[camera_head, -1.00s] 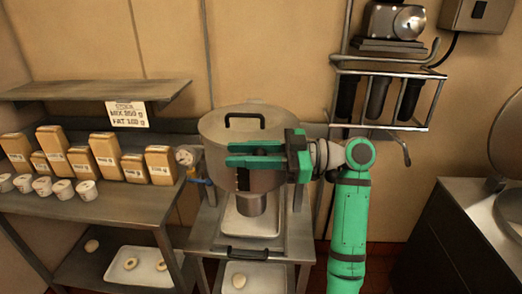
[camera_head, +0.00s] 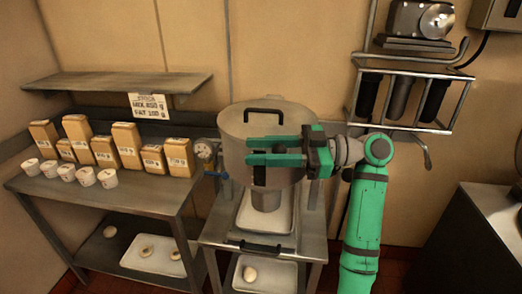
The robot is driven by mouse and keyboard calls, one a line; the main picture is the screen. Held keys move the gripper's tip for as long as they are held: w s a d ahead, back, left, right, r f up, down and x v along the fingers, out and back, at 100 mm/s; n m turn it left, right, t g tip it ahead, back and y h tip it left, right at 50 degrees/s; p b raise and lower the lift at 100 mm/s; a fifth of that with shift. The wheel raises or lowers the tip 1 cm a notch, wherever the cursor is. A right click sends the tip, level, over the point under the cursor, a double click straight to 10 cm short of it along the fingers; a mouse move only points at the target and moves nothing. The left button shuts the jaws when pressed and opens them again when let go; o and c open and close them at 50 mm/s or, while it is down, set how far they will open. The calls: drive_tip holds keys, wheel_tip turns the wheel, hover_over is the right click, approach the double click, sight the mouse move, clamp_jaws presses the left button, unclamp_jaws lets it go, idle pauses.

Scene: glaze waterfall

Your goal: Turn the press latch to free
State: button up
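The large grey metal press pot (camera_head: 235,125) stands on a metal stand in the middle of the head view, with a black handle on its lid. My gripper (camera_head: 248,152) reaches in from the right, in front of the pot's upper wall. Its two green fingers point left, one above the other, with a gap between them. I see nothing held in that gap. A dark upright strip (camera_head: 259,177) shows on the pot's front just below the fingers; I cannot tell whether it is the latch. The fingers hide part of the pot front.
A round gauge (camera_head: 204,150) sits at the pot's left. A tray (camera_head: 283,222) lies under its spout. Boxes (camera_head: 131,146) and white cups (camera_head: 87,176) stand on the left bench (camera_head: 140,197). A wall rack (camera_head: 440,72) hangs at the right, above my arm.

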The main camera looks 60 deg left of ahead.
drive_tip(key=v, duration=1.1)
drive_tip(key=shift+a+f, duration=0.1)
idle(0.4)
